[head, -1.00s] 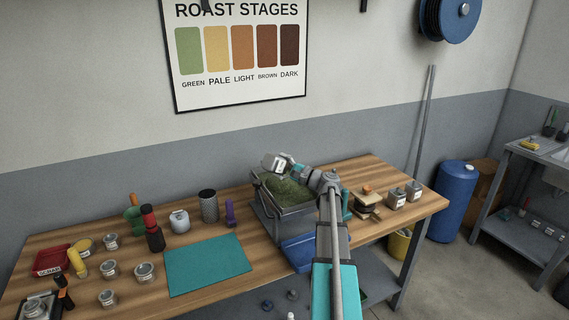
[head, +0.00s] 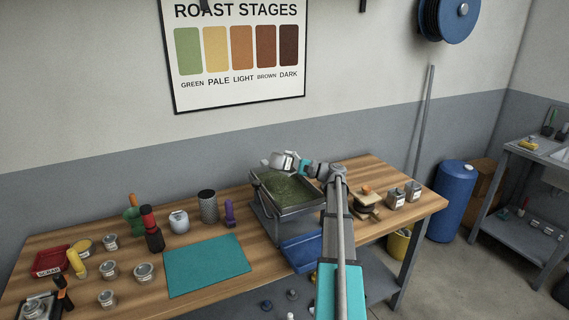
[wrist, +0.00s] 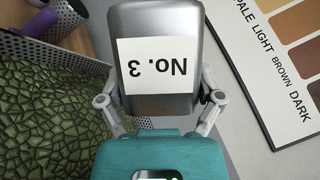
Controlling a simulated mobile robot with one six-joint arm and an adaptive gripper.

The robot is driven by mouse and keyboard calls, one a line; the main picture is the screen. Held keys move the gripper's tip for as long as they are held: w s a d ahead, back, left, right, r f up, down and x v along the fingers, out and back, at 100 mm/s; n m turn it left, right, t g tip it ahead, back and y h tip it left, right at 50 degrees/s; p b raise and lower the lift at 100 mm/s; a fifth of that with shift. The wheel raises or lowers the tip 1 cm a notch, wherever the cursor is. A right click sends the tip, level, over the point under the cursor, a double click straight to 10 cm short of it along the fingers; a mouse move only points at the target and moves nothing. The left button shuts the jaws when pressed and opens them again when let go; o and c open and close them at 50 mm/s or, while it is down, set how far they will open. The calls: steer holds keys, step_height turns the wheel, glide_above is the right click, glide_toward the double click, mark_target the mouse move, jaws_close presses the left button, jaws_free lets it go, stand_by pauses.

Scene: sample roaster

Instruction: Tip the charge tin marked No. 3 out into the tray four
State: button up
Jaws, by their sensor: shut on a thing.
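My gripper (head: 302,165) is shut on the silver charge tin (head: 283,160), one finger on each side. The wrist view shows the tin (wrist: 160,25) close up, with a white "No. 3" label (wrist: 158,66) upside down in the picture. The tin is held above the back of the roaster tray (head: 313,208), apart from it. Green beans lie spread in the tray; the wrist view shows these beans (wrist: 45,115) at the left. The tin's mouth and inside are hidden.
A blue bin (head: 302,250) sits below the tray at the bench front. A purple tool (head: 229,213) and a mesh cylinder (head: 207,205) stand to the left. A teal mat (head: 207,266) is clear.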

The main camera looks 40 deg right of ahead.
mark_target(287, 160)
steer(key=shift+r+n, duration=0.15)
steer(key=shift+n, duration=0.15)
steer(key=n+p, duration=0.1)
steer(key=n+g+p, duration=0.1)
steer(key=n, duration=0.1)
steer(key=a+n+g+p, duration=0.1)
steer(key=p, duration=0.1)
steer(key=shift+s+a+r+n+h, duration=0.1)
steer(key=shift+s+r+n+h, duration=0.1)
steer(key=shift+r+n+h, duration=0.2)
steer(key=n+p, duration=0.1)
steer(key=n, duration=0.1)
steer(key=a+n+h+p, duration=0.1)
steer(key=p, duration=0.1)
steer(key=n+g+h+p, duration=0.1)
steer(key=n, duration=0.1)
steer(key=shift+s+a+r+n+p, duration=0.2)
steer(key=shift+r+n+p, duration=0.1)
steer(key=shift+r+p, duration=0.1)
steer(key=n+h+p, duration=0.2)
steer(key=n, duration=0.1)
steer(key=shift+a+r+n+p, duration=0.15)
steer(key=shift+r+n+p, duration=0.15)
steer(key=shift+r+p, duration=0.1)
steer(key=n+h, duration=0.2)
steer(key=n, duration=0.1)
steer(key=f+n+h, duration=0.1)
steer(key=shift+d, duration=0.3)
